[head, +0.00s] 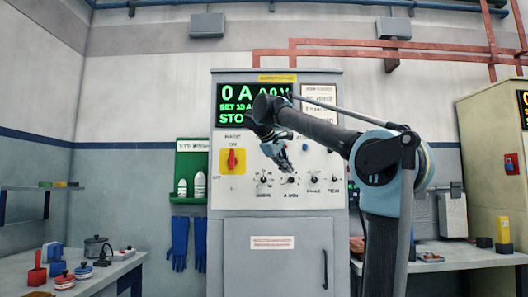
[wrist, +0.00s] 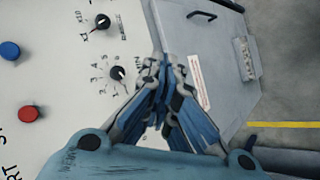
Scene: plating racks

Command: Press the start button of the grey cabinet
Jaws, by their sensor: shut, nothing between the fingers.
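The grey cabinet (head: 275,255) stands in the middle of the head view, with a white control panel (head: 228,199) above its door. Its dark display shows green text, including "0 A", "SET 10 A" and a partly covered "STO". My gripper (head: 287,170) is shut and empty in front of the panel, above the row of knobs. In the wrist view my gripper (wrist: 165,68) has its fingers together. A blue button (wrist: 10,50) and a red button (wrist: 29,113) lie left of it, beside cut-off lettering. I cannot make out the start button; my arm covers part of the panel.
A yellow plate with a red rotary switch (head: 232,161) is left on the panel. Black knobs (wrist: 118,72) are close to my fingers. Benches with small items stand on both sides. Blue gloves (head: 180,243) hang left of the cabinet.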

